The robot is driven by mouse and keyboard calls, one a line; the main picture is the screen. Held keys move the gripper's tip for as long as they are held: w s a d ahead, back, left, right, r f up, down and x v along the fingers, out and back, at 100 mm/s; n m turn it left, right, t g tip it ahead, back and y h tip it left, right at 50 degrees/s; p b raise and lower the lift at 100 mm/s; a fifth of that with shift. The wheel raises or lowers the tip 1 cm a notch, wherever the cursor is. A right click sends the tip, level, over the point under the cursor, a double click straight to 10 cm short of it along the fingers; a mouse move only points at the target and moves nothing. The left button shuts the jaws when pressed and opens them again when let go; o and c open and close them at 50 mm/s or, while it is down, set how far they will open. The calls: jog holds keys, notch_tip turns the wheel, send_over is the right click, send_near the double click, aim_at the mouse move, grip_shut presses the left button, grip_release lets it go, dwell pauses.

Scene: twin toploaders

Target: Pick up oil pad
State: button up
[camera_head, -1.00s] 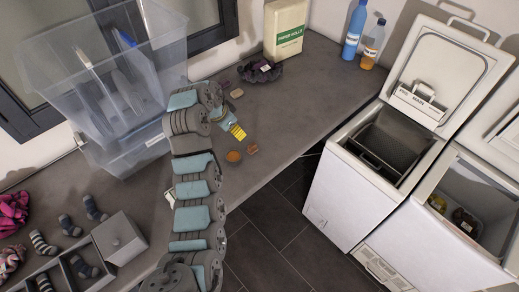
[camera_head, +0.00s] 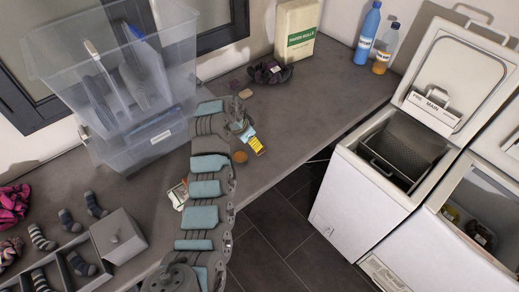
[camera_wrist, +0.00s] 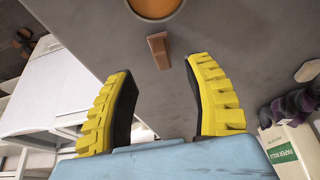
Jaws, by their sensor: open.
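My gripper (camera_head: 254,145) with yellow fingers hangs over the grey counter (camera_head: 330,110). The wrist view shows the fingers (camera_wrist: 160,72) spread apart with nothing between them. A small brown block (camera_wrist: 158,48) lies on the counter just beyond the fingertips, about midway between them; the gripper hides it in the head view. A small pinkish-tan block (camera_wrist: 307,70) lies to the right, further back in the head view (camera_head: 245,93). I cannot tell which is the oil pad.
A clear plastic tub (camera_head: 130,90) stands left of my arm. Open white toploaders (camera_head: 350,195) are right, past the counter edge. A sock tray (camera_head: 85,250) is front left.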

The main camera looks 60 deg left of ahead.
jog(key=shift+x, duration=1.05)
jog(key=shift+w+f, duration=0.1)
jog(key=shift+f, duration=0.1)
jog(key=shift+w+a+f, duration=0.2)
jog(key=shift+w+f, duration=0.5)
jog(key=shift+w, duration=0.15)
jog(key=shift+x, duration=1.3)
grip_shut()
